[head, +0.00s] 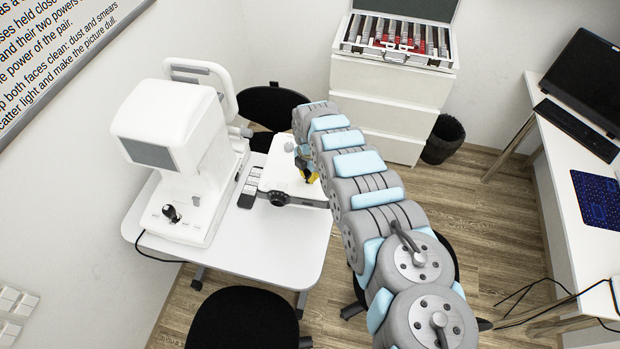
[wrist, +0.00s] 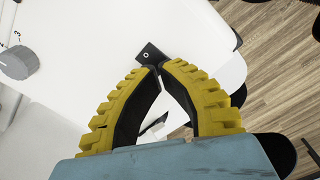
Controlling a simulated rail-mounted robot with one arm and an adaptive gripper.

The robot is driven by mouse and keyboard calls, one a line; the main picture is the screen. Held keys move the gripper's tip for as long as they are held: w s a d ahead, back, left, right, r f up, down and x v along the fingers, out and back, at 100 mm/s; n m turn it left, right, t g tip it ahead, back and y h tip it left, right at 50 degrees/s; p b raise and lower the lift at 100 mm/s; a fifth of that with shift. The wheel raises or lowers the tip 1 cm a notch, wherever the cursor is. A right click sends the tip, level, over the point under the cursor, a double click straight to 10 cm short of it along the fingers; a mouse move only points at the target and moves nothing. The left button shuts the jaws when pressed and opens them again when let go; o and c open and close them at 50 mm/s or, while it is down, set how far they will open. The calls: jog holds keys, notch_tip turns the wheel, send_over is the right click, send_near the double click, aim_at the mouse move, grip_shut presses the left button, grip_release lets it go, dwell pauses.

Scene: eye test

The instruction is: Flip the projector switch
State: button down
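The projector (head: 283,165) is a white box with a dark lens at its front, standing on the white table. My gripper (head: 310,179) is over the projector's right part in the head view, largely hidden behind my arm. In the wrist view, my gripper's (wrist: 160,67) yellow-backed fingers arch together and their tips meet; nothing shows held between them. A small black switch (wrist: 146,54) marked "O" lies on the white surface right at the fingertips. I cannot tell whether they touch it. A grey knob (wrist: 18,62) with numbers sits at the left.
A large white eye-test machine (head: 180,135) stands left of the projector, with a dark keypad or remote (head: 248,187) between them. Black chairs (head: 245,318) stand around the table (head: 285,258). A lens case (head: 398,45) lies open on white drawers (head: 385,83) behind.

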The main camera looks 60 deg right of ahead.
jog(key=shift+f+b, duration=0.85)
jog(key=shift+f, duration=0.25)
dwell(0.6)
jog(key=shift+r, duration=0.2)
jog(key=shift+r+p, duration=2.95)
jog(key=shift+r, duration=0.5)
